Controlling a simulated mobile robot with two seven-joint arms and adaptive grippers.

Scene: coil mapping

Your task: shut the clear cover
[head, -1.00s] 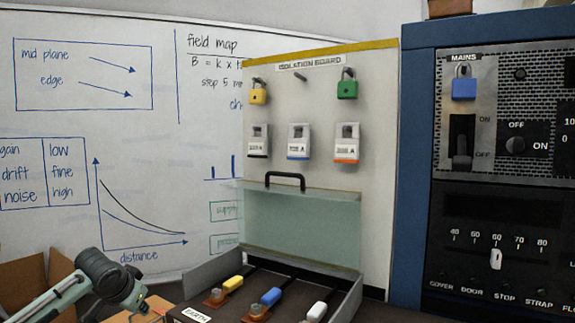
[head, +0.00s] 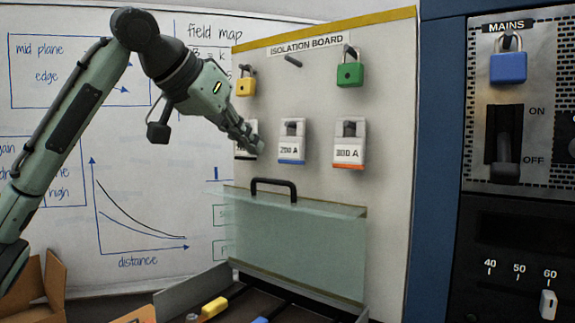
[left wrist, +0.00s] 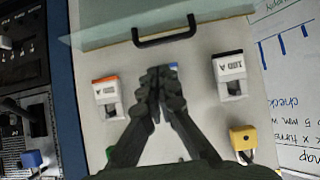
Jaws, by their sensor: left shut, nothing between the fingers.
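The clear cover (head: 290,238) stands raised against the isolation board, behind the open box at its foot. It has a black handle (head: 273,184) on its upper edge. In the left wrist view the cover (left wrist: 110,22) and its handle (left wrist: 165,38) show at the top, beyond the fingertips. My left gripper (head: 254,150) is shut and empty, in front of the board above and left of the handle, overlapping the leftmost tag. In the left wrist view the left gripper (left wrist: 156,85) points toward the handle, apart from it. My right gripper is out of view.
The isolation board (head: 390,120) carries a yellow padlock (head: 246,84), a green padlock (head: 349,72) and tags such as the 300 A one (head: 348,145). The blue cabinet (head: 438,150) stands at right. The open box (head: 190,288) holds a yellow connector (head: 214,306). Cardboard boxes (head: 45,290) lie low at left.

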